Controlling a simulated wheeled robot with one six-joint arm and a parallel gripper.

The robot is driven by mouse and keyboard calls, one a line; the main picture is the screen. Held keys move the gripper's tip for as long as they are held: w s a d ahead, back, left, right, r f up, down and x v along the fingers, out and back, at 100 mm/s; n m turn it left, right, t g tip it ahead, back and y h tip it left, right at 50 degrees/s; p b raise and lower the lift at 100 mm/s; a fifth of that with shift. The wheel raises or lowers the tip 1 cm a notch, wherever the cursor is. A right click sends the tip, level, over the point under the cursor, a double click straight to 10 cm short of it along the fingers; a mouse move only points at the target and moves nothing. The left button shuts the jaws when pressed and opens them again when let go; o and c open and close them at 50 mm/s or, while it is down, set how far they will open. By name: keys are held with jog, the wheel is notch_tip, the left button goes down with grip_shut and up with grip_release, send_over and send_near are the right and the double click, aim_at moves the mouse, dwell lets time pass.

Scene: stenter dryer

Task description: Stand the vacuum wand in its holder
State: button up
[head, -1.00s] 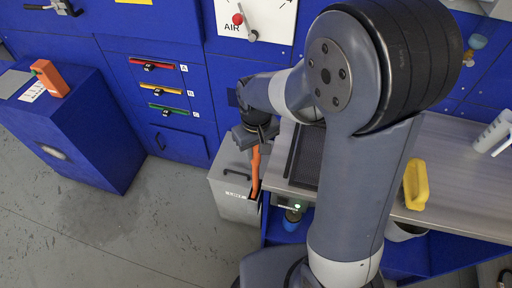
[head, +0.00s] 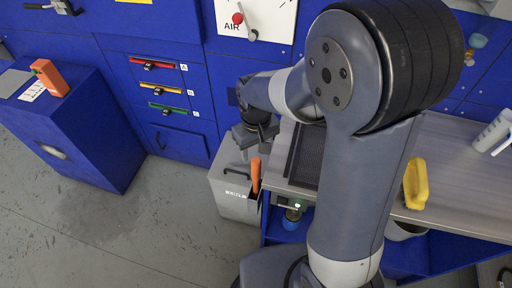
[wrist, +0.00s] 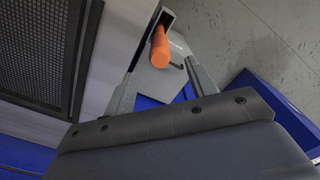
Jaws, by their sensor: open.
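The vacuum wand (head: 256,175) is orange. It stands nearly upright, with only its upper part showing, in a dark slot at the right side of a grey box (head: 229,203), which appears to be its holder. Its lower part is hidden inside. In the wrist view the wand's rounded end (wrist: 160,46) points towards the camera, between my fingers in the picture. My gripper (head: 255,143) is open and empty above the wand, with a gap between them in the head view.
The grey box has a lid handle and a small, hard-to-read label. A workbench (head: 455,170) with a dark mesh tray and a yellow object (head: 415,183) is to the right. A blue cabinet (head: 75,130) stands left; the floor between is clear.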

notch_tip(320, 180, up, 11)
jog(key=shift+f, duration=0.15)
dwell(0.5)
notch_tip(320, 180, down, 10)
jog(key=shift+f, duration=0.2)
jog(key=shift+r+p, duration=0.15)
jog(key=shift+p, duration=0.25)
jog(key=shift+r+p, duration=0.7)
jog(key=shift+r, duration=0.4)
jog(key=shift+f, duration=0.1)
